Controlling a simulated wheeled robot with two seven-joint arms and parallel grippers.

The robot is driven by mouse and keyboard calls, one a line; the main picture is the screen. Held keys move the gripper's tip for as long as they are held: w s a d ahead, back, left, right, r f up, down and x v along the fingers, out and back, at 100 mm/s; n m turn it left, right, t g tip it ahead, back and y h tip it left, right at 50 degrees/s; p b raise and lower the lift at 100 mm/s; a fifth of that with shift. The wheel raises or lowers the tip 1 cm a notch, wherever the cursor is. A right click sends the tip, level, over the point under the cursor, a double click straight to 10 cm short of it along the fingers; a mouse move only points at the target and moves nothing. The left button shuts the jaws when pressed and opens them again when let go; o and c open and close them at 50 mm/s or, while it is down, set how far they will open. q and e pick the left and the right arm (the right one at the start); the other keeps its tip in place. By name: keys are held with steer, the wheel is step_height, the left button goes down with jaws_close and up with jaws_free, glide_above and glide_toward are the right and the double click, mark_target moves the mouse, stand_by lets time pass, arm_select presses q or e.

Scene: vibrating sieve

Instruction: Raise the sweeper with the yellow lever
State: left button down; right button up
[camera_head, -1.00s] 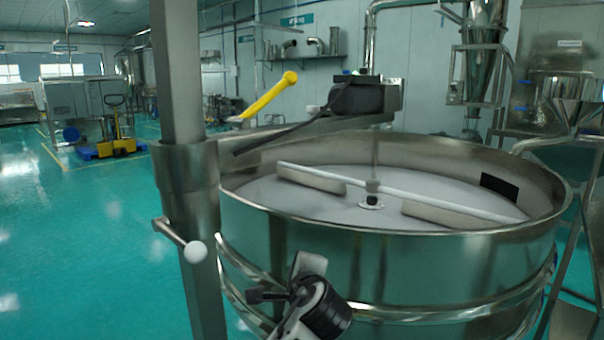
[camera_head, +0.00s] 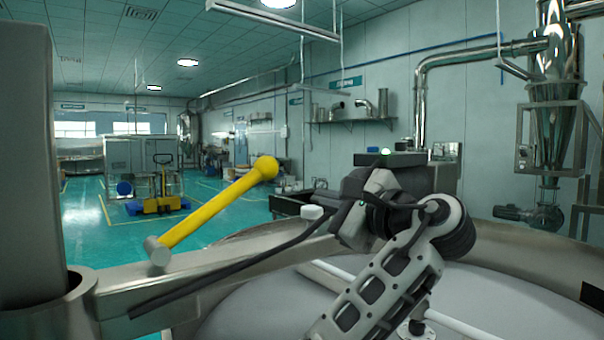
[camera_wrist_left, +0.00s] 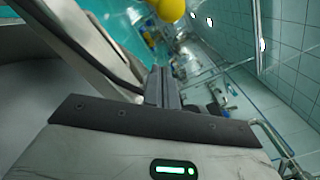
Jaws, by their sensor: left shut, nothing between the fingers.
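The yellow lever (camera_head: 215,206) rises slantwise to the right from a pivot on the metal beam (camera_head: 235,268) and ends in a round knob. The knob also shows at the top of the left wrist view (camera_wrist_left: 170,9). My left gripper (camera_head: 348,190) is right of the knob, apart from it, shut and empty. Its dark fingers (camera_wrist_left: 160,86) point toward the knob's side. The sweeper's white bar (camera_head: 462,328) lies low over the pale sieve floor, partly behind my left arm. My right gripper is not in view.
A thick metal post (camera_head: 30,170) stands at the left and carries the beam. The sieve rim (camera_head: 480,222) curves behind my arm. Open space lies around the lever's knob.

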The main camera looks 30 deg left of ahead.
arm_select(q)
steer(key=b+x, duration=0.1)
steer(key=x, duration=0.8)
steer(key=shift+s+a, duration=0.15)
steer(key=shift+a, duration=0.15)
steer(key=s+r+b, duration=0.1)
steer(key=s+r, duration=0.1)
steer(key=shift+s+a+r+b, duration=0.1)
steer(key=shift+s+r+b, duration=0.2)
steer(key=shift+s+r, duration=0.1)
steer(key=shift+s, duration=0.1)
